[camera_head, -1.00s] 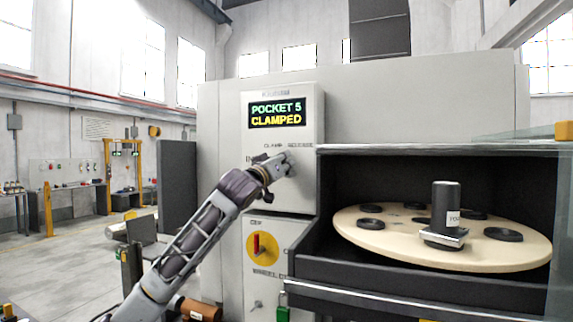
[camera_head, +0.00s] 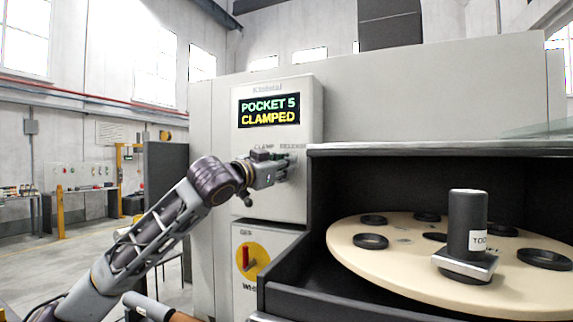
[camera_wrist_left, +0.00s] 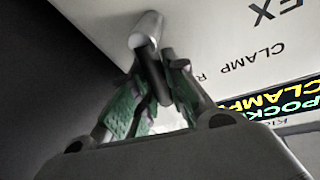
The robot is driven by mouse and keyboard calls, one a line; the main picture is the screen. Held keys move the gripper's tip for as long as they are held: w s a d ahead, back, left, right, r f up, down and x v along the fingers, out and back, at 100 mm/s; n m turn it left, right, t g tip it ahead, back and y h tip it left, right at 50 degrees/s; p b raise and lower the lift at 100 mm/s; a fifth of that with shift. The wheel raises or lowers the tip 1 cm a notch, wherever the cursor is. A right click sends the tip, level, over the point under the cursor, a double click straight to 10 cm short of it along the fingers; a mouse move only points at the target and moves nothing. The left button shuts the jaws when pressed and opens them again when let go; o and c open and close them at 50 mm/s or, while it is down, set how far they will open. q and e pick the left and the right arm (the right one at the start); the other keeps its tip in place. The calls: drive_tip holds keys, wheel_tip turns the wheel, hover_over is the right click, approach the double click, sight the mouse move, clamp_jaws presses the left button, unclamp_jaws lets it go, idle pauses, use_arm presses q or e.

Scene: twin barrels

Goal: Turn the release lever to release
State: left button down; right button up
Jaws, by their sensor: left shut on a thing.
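My left gripper (camera_head: 286,168) is at the front panel of the grey machine, just under the words CLAMP and RELEASE. The gripper hides most of the lever in the head view. The display (camera_head: 268,110) above reads POCKET 5 CLAMPED. A dark tool holder (camera_head: 467,225) stands upright on the round beige carousel (camera_head: 370,268) to the right. My right gripper is not in view.
A yellow disc with a red switch (camera_head: 247,258) is on the panel below my left gripper. A dark-framed opening (camera_head: 430,151) surrounds the carousel, with several black ring pockets on it. Open floor and workbenches (camera_head: 85,203) lie to the left.

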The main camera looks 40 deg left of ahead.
use_arm(q)
drive_tip(key=m, duration=0.2)
drive_tip(key=p, duration=0.1)
drive_tip(key=shift+w+d+f+m+g, duration=0.15)
drive_tip(key=shift+d+f+m+g, duration=0.1)
drive_tip(key=shift+d+m+g, duration=0.15)
drive_tip(key=shift+d+f+m+g+h+p, duration=0.15)
drive_tip(key=shift+d+f+m+p, duration=0.1)
drive_tip(key=shift+m, duration=0.35)
drive_tip(key=shift+d+f+m+g+h+p, duration=0.1)
drive_tip(key=shift+d+m+g+h+p, duration=0.1)
drive_tip(key=shift+m, duration=0.4)
drive_tip(key=c, duration=1.4)
unclamp_jaws()
